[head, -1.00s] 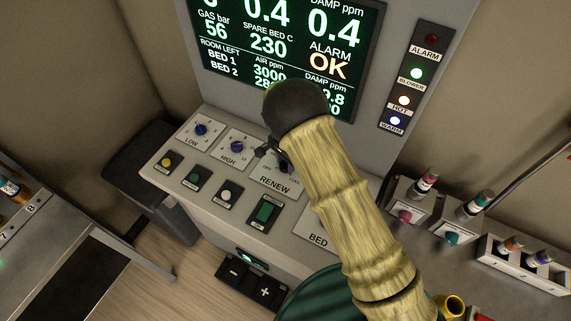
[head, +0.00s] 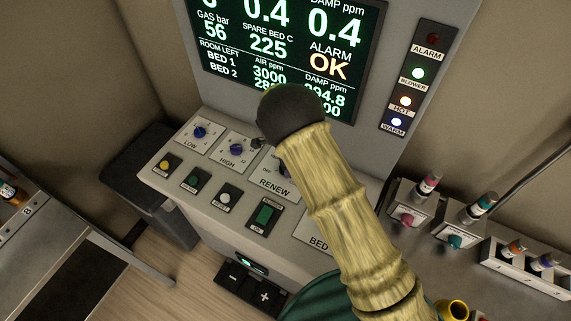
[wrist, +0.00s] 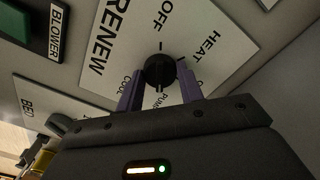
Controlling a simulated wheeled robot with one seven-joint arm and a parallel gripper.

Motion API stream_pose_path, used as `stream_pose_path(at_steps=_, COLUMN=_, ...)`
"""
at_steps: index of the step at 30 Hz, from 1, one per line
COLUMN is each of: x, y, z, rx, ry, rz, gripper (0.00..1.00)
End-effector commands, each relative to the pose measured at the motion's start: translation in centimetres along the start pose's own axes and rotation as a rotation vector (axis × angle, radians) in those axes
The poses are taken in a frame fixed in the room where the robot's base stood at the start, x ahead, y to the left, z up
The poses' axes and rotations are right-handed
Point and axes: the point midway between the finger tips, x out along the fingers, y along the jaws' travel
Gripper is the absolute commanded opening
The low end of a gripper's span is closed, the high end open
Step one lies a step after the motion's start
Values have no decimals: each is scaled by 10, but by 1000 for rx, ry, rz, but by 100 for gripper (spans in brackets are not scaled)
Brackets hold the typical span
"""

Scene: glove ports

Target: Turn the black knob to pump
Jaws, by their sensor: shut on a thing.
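The black knob (wrist: 160,70) sits on the white RENEW plate (wrist: 100,30) in the wrist view. The plate carries the words OFF and HEAT, with COOL and PUMP partly covered near my fingers. My gripper (wrist: 160,76) has its two purple fingers on either side of the knob and is shut on it. I cannot tell for sure which word the knob's pointer faces. In the head view my sleeved arm and dark wrist cover most of the knob, and the RENEW plate (head: 272,184) shows beside them.
The LOW knob (head: 199,132) and HIGH knob (head: 236,149) are left of RENEW. Several buttons, including a green one (head: 264,215), line the front. The BED plate (head: 318,238) is close to my arm. The screen (head: 230,50) stands behind, and bottles in holders (head: 428,184) are at right.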

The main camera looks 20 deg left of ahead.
Motion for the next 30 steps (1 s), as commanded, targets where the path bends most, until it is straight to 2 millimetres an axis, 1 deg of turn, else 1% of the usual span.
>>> stream_pose_path(at_steps=5, x=-1, y=-1, z=1, rx=-2, ry=-1, rz=-3, gripper=14)
stream_pose_path(at_steps=6, x=-1, y=-1, z=1, rx=-2, ry=-1, rz=-3, gripper=43)
stream_pose_path(at_steps=8, x=-1, y=-1, z=1, rx=-2, ry=-1, rz=-3, gripper=55)
stream_pose_path(at_steps=9, x=-1, y=-1, z=1, rx=-2, ry=-1, rz=-3, gripper=59)
stream_pose_path(at_steps=17, x=-1, y=0, z=0, rx=-2, ry=0, rz=-1, gripper=59)
stream_pose_path(at_steps=20, x=-4, y=-1, z=0, rx=-2, ry=-1, rz=-2, gripper=59)
stream_pose_path(at_steps=23, x=-11, y=-1, z=1, rx=-3, ry=-1, rz=-3, gripper=59)
stream_pose_path(at_steps=26, x=-24, y=-1, z=0, rx=-3, ry=-1, rz=-4, gripper=59)
stream_pose_path(at_steps=30, x=-49, y=-2, z=1, rx=-2, ry=-2, rz=-7, gripper=59)
